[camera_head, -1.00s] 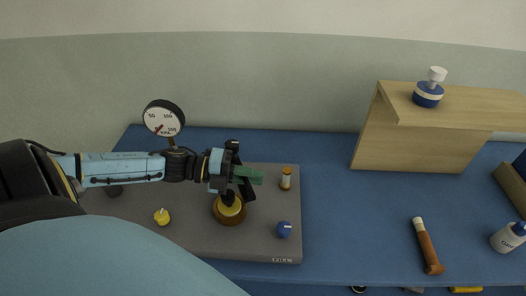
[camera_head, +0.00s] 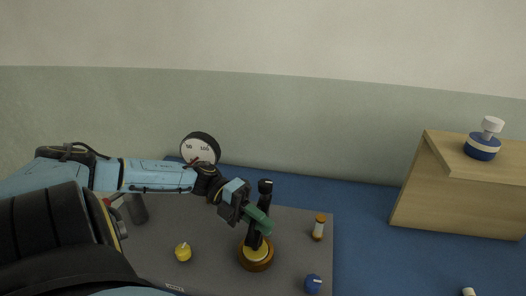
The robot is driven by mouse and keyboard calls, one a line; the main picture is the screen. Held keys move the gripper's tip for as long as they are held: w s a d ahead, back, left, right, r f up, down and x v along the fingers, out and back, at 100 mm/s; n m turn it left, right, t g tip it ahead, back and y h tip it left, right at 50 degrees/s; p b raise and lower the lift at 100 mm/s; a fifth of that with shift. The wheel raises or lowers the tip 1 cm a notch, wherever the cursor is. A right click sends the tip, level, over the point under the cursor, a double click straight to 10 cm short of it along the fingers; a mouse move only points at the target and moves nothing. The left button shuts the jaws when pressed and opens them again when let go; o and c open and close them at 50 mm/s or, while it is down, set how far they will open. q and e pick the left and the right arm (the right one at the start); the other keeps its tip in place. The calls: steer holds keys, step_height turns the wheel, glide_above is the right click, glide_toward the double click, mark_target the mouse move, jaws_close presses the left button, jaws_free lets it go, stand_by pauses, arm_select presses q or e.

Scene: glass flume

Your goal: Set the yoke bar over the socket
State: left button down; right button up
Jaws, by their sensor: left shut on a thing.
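A green bar (camera_head: 264,225), which I take as the yoke bar, is held in my left gripper (camera_head: 259,214). The gripper's black fingers close around it, one on the far side and one on the near side. The bar looks tilted, and part of it is hidden in the jaws. A round brown piece with a yellow centre (camera_head: 256,263), which looks like the socket, stands on the grey board just below the gripper. The near finger covers part of its top. I cannot tell whether bar and socket touch. My right gripper is not in view.
The grey board (camera_head: 213,274) carries a yellow knob (camera_head: 183,252), a blue knob (camera_head: 313,284), an orange-capped vial (camera_head: 319,228) and a dial gauge (camera_head: 201,148). A wooden stand (camera_head: 455,205) with a blue, white-topped object (camera_head: 483,148) is at right. Blue table lies clear between.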

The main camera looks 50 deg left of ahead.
arm_select(q)
steer(key=c, duration=1.5)
jaws_free()
steer(key=shift+o, duration=0.2)
steer(key=v, duration=0.7)
steer(key=shift+a, duration=0.35)
steer(key=shift+r, duration=0.1)
